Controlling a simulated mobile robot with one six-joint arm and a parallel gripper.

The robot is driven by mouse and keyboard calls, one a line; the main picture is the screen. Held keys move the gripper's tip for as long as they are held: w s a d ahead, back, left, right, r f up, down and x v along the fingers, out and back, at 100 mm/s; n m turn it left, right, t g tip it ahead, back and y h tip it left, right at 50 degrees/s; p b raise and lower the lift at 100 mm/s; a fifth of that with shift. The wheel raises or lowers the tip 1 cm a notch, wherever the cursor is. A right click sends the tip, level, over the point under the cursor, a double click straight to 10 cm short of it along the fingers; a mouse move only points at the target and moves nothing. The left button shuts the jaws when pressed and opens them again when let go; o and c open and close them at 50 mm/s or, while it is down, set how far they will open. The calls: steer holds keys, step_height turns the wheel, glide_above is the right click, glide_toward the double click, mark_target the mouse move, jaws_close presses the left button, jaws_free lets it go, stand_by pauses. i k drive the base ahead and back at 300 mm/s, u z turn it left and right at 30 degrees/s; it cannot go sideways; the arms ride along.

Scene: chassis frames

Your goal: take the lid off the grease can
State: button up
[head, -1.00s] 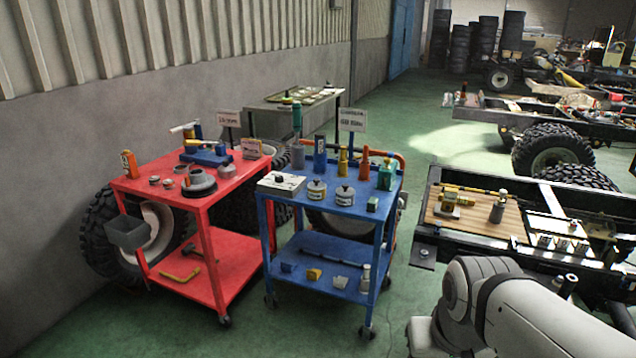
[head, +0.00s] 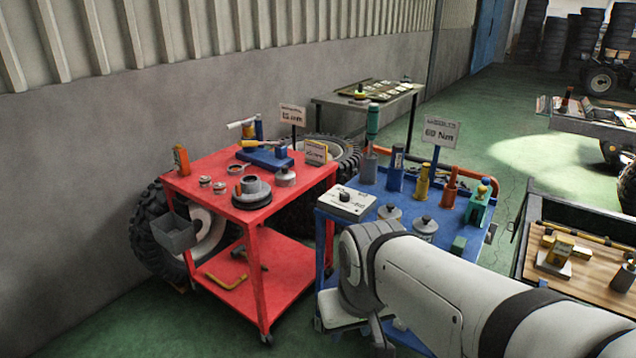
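Two squat cans with dark knobbed lids stand on the blue cart's top: one can (head: 389,213) on the left and one can (head: 424,229) to its right, both lidded. My arm partly hides their front. A similar small grey can (head: 285,178) with a knobbed top stands on the red cart. I cannot read the labels, so I cannot tell which is the grease can. My white arm reaches in from the lower right, in front of the blue cart.
The blue cart (head: 335,216) also carries a grey box (head: 347,202), several bottles and a sign (head: 441,131). The red cart (head: 215,205) to its left holds several parts. A wooden board (head: 590,283) lies on the chassis at right. Green floor is clear at lower left.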

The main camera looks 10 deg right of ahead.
mark_target(388, 211)
steer(key=z, duration=0.05)
steer(key=i, duration=1.1)
steer(key=z, duration=1.05)
steer(key=i, duration=0.65)
steer(key=z, duration=0.5)
